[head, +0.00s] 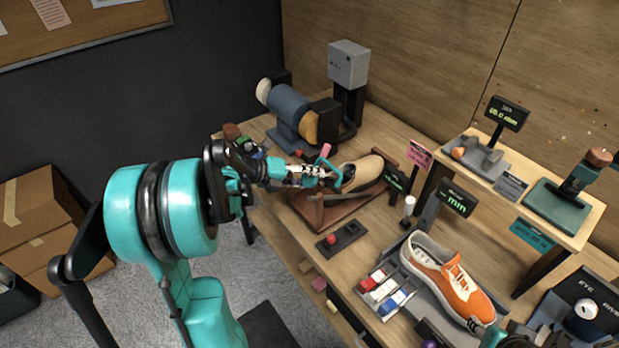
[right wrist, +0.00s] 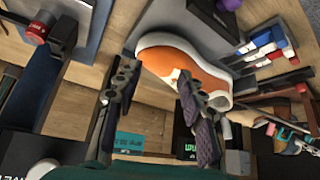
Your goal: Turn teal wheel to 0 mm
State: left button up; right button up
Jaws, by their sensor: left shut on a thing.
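The teal wheel (head: 330,168) is at the left end of the brown wooden stand in the head view, beside a beige shoe form (head: 361,174). My left gripper (head: 322,172) reaches in from the left and is shut on the wheel, partly covering it. A small dark display (head: 396,180) stands right of the form, its reading too small to make out. My right gripper (right wrist: 158,98) is open in the right wrist view, its fingers apart over an orange sneaker (right wrist: 172,58). The sneaker also shows in the head view (head: 452,278), resting on a grey holder.
A display (head: 455,198) shows "mm" behind the sneaker. A tray (head: 383,292) of red, white and blue blocks lies left of it. A blue-grey buffing machine (head: 292,112) stands at the back. A raised shelf (head: 520,187) at right carries tools.

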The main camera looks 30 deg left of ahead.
pick_arm(q)
jog(key=o, duration=0.9)
jog(key=v, duration=1.2)
jog(key=shift+f, duration=0.1)
